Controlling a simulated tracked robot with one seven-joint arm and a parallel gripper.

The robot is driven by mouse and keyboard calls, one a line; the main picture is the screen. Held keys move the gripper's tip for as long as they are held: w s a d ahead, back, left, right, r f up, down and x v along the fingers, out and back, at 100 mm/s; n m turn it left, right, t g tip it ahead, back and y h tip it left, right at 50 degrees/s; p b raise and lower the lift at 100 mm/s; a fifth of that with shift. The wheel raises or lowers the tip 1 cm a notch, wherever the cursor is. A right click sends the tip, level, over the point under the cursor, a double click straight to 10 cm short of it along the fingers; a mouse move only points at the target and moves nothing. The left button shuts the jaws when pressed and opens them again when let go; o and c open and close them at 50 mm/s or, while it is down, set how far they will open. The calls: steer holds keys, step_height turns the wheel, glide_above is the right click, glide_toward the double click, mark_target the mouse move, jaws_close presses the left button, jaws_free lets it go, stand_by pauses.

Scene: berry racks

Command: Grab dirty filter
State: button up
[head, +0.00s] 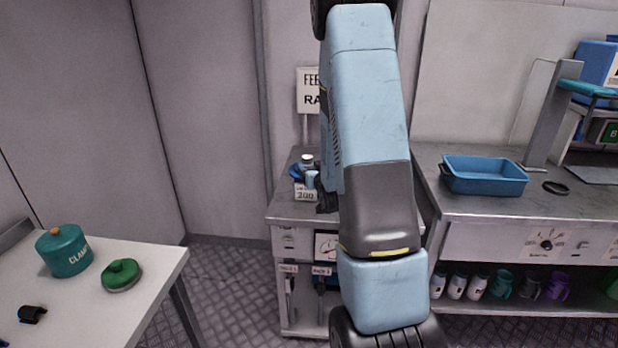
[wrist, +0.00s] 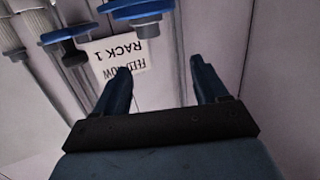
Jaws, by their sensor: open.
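My gripper (wrist: 160,66) shows in the wrist view with its two dark blue fingers apart and nothing between them. Beyond the fingers are a pale wall and a white sign (wrist: 118,58) reading FEED ROW RACK 1 upside down. Several grey pipe-like parts with blue rings (wrist: 136,10) stand at the upper left of the wrist view, apart from the fingers. I cannot tell a dirty filter in either view. In the head view my arm fills the middle, and my gripper is out of sight.
In the head view, a white table (head: 165,268) at left holds a teal canister (head: 62,252) marked CLAMP and a green round item (head: 122,275). A grey cabinet stands behind my arm. A blue tray (head: 484,190) sits on the right bench (head: 455,205), with several cups below.

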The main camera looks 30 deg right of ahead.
mark_target(309, 162)
steer(key=shift+t, duration=0.7)
steer(key=w+d+f, duration=0.1)
steer(key=w, duration=0.3)
steer(key=w+d+f, duration=0.1)
steer(key=w+d, duration=0.1)
steer(key=w, duration=0.2)
steer(key=w+d+f, duration=0.1)
steer(key=w, duration=0.3)
steer(key=shift+w+d+f, duration=0.2)
steer(key=shift+w+d, duration=0.05)
steer(key=shift+w, duration=0.05)
steer(key=shift+s+f, duration=0.1)
jaws_close()
